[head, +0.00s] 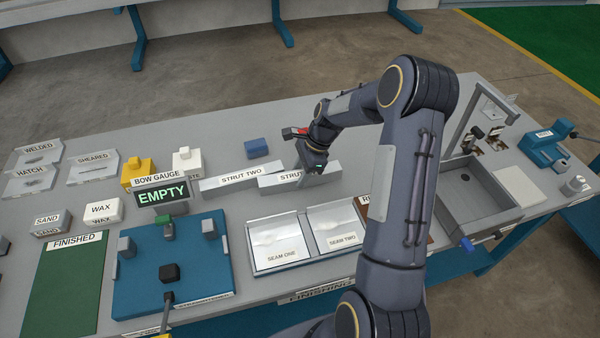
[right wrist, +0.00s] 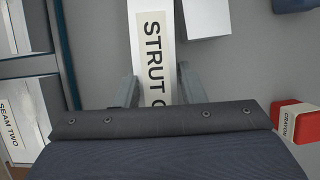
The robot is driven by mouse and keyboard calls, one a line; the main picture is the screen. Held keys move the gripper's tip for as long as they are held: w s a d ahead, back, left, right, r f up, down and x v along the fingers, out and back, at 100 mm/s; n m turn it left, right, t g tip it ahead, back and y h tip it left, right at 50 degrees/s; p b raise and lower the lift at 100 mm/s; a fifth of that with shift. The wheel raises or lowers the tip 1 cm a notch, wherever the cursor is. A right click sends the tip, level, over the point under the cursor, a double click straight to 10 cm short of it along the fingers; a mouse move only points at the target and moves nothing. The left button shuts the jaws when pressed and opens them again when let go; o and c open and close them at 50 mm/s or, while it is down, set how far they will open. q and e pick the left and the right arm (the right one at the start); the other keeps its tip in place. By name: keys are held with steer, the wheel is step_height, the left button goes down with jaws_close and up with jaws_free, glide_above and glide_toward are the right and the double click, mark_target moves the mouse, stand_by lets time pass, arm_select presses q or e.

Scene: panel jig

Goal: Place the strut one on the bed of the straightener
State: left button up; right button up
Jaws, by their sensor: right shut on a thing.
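Strut one (head: 320,178) is a pale grey bar, on edge on or just above the bench; I cannot tell which. My right gripper (head: 313,172) is shut on it from above and hides part of its label. In the right wrist view, strut one (right wrist: 152,45) runs between the two fingers (right wrist: 155,90). The straightener is the blue bed (head: 135,280) at the left front, with grey end blocks, a green-topped post and a black block. Its bow gauge (head: 162,194) reads EMPTY. No strut lies on the bed. My left gripper is not in view.
Strut two (head: 240,178) stands just left of strut one. The seam one and seam two trays (head: 278,257) lie between the straightener and my right arm. A red crayon block (right wrist: 292,122) and a blue block (head: 257,148) are close behind. A grey basin (head: 480,215) is at the right.

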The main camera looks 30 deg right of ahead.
steer(key=o, duration=1.2)
steer(key=shift+f, duration=0.1)
steer(key=shift+c, duration=0.2)
